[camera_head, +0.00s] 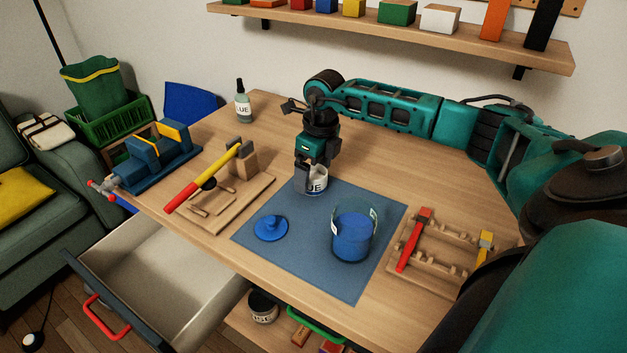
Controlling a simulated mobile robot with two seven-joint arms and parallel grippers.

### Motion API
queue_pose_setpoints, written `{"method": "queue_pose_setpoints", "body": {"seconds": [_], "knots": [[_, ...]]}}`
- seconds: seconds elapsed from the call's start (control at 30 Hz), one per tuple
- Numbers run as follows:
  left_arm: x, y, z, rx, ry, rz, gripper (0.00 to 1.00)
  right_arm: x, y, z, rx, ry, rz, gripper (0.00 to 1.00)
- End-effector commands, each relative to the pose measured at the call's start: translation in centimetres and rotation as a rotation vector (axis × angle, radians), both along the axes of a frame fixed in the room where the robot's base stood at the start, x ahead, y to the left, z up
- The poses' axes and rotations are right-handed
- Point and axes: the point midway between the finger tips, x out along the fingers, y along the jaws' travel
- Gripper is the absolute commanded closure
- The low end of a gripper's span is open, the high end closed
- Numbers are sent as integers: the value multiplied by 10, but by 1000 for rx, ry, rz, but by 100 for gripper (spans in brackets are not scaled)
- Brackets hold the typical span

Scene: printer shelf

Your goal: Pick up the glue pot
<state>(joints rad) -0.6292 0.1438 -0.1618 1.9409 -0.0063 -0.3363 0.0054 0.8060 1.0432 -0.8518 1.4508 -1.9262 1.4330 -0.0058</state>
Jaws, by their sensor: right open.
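The glue pot (318,186) is a small white pot with dark letters ending in "UE". It stands at the back edge of the blue mat (300,265). My right gripper (308,178) points down at the pot from above and is open. Its fingers overlap the pot's upper part and hide its top and left side. I cannot tell whether they touch it. My left gripper is not in view.
A clear container with blue contents (352,238) and a blue lid-like piece (270,228) are on the mat. A glue bottle (243,106) stands behind. The drawer (160,280) is open.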

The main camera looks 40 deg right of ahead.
Motion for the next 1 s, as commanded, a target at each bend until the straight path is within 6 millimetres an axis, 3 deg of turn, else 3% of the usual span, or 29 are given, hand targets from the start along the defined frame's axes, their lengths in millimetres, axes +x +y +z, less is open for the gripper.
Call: {"method": "queue_pose_setpoints", "body": {"seconds": [0.1,0.33,1.0], "knots": [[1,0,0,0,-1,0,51,1,0,-9,0,1,0,8],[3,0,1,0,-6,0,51,1,0,-10,-1,0,0,8],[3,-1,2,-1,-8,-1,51,1,0,-9,-1,-1,0,70]]}}
